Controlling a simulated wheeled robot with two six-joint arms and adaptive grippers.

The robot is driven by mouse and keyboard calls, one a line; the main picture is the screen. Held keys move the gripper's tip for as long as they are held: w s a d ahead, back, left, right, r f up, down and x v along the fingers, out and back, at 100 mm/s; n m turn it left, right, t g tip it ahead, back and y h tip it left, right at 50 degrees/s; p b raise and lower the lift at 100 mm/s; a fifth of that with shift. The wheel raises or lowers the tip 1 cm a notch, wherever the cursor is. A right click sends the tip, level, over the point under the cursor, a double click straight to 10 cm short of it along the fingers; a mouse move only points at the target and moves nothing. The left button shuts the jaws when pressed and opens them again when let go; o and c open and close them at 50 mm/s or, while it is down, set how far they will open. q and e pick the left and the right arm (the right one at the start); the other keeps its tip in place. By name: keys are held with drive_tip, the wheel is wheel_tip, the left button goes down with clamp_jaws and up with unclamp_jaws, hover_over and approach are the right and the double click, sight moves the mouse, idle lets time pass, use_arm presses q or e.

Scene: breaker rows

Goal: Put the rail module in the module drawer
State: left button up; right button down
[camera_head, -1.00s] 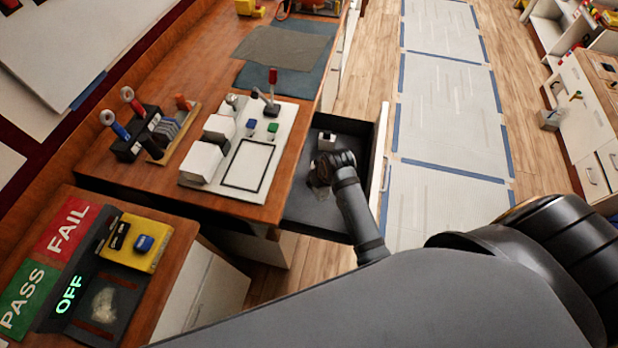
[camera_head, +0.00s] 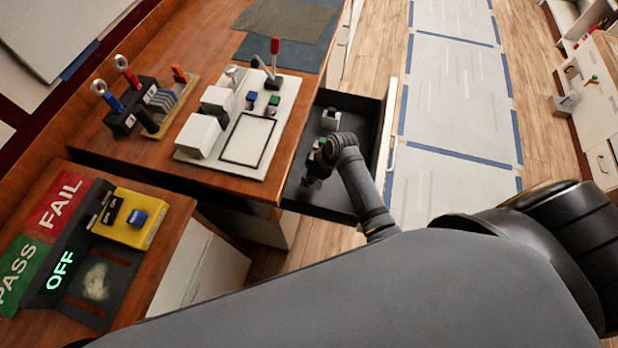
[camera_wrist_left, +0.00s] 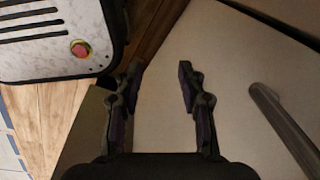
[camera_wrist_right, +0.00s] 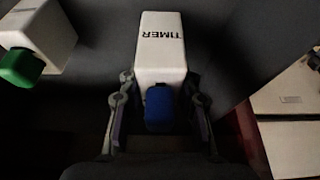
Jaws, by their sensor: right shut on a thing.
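My right gripper (camera_head: 316,170) is low over the open module drawer (camera_head: 384,128), with its arm reaching in from the lower right. In the right wrist view the gripper (camera_wrist_right: 158,105) is shut on a white rail module (camera_wrist_right: 160,60) lettered TIMER, with a blue part at its near end. The module is over the dark drawer floor (camera_wrist_right: 90,115); whether it touches the floor I cannot tell. My left gripper (camera_wrist_left: 160,78) is open and empty in the left wrist view, above a pale surface. It is not in the head view.
Another white module (camera_wrist_right: 45,38) with a green end is in the drawer, left of the held one; a white module also shows in the head view (camera_head: 330,118). The workbench (camera_head: 240,190) holds a white panel (camera_head: 265,165) with white blocks and tools. A PASS/FAIL tester (camera_head: 70,250) stands lower left.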

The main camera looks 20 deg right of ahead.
drive_tip(key=shift+f, duration=1.85)
drive_tip(key=c, duration=0.9)
unclamp_jaws()
drive_tip(key=shift+f, duration=0.15)
drive_tip(key=shift+c, duration=0.2)
drive_tip(key=shift+r, duration=0.3)
drive_tip(key=v, duration=1.1)
drive_tip(key=shift+s+d+r+p, duration=0.2)
drive_tip(key=shift+s+r+p, duration=0.05)
drive_tip(key=shift+r+p, duration=0.05)
